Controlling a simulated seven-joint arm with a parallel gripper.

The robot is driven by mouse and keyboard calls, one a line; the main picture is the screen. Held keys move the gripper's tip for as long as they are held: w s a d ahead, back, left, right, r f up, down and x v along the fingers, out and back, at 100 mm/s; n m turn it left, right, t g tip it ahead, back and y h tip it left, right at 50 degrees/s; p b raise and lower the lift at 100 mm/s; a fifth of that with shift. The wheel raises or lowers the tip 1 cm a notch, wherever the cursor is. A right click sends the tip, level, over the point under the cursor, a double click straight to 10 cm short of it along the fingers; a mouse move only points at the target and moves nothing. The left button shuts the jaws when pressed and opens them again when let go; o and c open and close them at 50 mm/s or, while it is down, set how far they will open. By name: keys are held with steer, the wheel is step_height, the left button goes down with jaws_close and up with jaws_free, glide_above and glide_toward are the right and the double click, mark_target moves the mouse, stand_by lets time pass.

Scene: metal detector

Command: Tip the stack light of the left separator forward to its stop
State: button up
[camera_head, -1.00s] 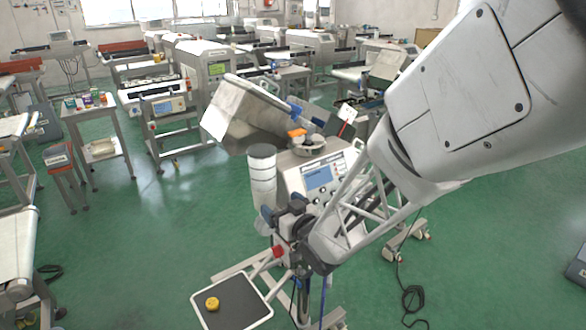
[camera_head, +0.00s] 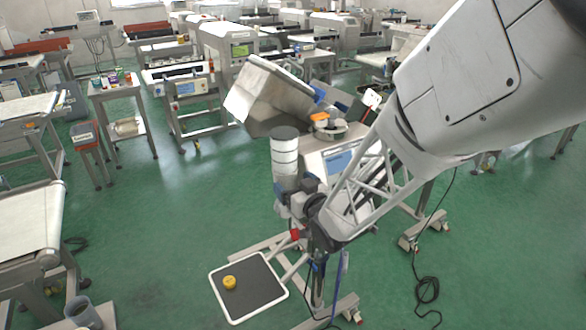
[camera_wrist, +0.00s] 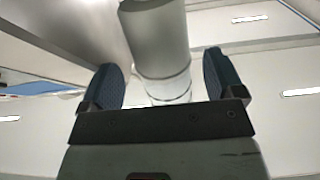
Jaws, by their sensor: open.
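The stack light (camera_head: 285,152) is a pale, banded cylinder with a dark grey cap. It stands about upright at the left side of the nearest separator (camera_head: 325,160), which has a blue screen and a tilted metal hopper. My gripper (camera_head: 298,190) is at the light's lower part, and my arm hides much of the separator's front. In the wrist view the two blue-padded fingers (camera_wrist: 162,85) are apart. The stack light (camera_wrist: 155,40) rises between and beyond them, with gaps visible on both sides. The light's foot is hidden.
A dark square platform (camera_head: 262,297) with a yellow round item (camera_head: 230,283) sits low in front. A conveyor (camera_head: 30,225) is at the left, and a small table (camera_head: 125,90) with cans stands behind. Green floor is free left of the separator. A black cable (camera_head: 425,290) lies at right.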

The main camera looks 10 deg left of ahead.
steer(key=shift+x, duration=2.6)
steer(key=c, duration=1)
